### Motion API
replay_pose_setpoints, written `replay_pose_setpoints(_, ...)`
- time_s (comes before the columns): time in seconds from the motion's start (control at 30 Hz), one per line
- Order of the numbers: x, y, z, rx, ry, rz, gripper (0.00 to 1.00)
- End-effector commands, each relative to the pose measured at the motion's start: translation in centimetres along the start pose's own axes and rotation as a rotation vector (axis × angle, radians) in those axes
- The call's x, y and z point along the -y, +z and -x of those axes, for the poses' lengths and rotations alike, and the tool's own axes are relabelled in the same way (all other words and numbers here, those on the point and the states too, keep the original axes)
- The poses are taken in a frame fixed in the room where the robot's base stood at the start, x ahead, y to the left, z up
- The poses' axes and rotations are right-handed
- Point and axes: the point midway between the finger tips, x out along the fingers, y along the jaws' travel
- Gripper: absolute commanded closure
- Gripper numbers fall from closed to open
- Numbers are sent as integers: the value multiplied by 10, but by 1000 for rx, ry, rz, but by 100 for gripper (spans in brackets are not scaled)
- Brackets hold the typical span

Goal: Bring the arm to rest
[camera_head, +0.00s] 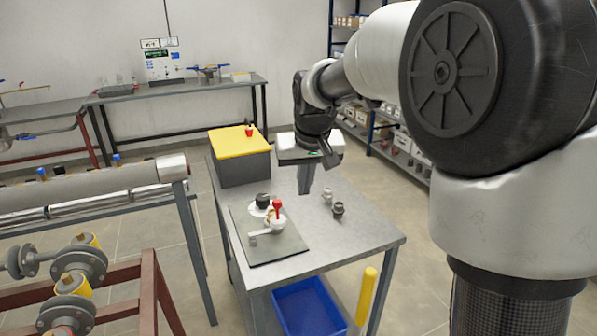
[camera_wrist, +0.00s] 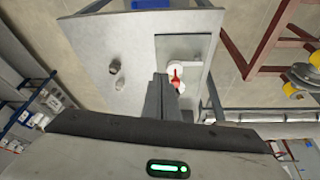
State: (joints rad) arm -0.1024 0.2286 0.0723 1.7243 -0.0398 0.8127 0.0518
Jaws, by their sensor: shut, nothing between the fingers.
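My gripper (camera_head: 304,190) is shut and empty in the head view. It points down above the grey table (camera_head: 350,243), right of the dark mat (camera_head: 243,222). The gripper's fingers also show in the wrist view (camera_wrist: 160,84), pressed together over the table. On the mat stand white round parts, one with a red handle (camera_head: 277,208) and one with a black top (camera_head: 262,200). In the wrist view the fingers partly hide these parts.
Two small fittings, one grey (camera_head: 327,196) and one dark (camera_head: 338,210), stand on the table right of the mat. A grey box with a yellow lid (camera_head: 240,142) stands at the table's back left. A blue crate (camera_head: 310,307) is below. Pipework (camera_head: 85,190) lies left.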

Motion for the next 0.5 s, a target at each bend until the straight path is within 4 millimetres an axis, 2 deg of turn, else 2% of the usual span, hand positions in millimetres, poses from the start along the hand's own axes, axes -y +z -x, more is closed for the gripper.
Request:
replay_pose_setpoints(0.07, -6, 10, 18, -11, 7, -7, 100)
replay_pose_setpoints(0.17, -16, 38, 51, -28, 20, -21, 100)
replay_pose_setpoints(0.3, -32, 100, 98, -55, 39, -51, 100)
replay_pose_setpoints(0.4, -38, 143, 119, -70, 47, -70, 100)
replay_pose_setpoints(0.5, -42, 178, 130, -83, 52, -86, 100)
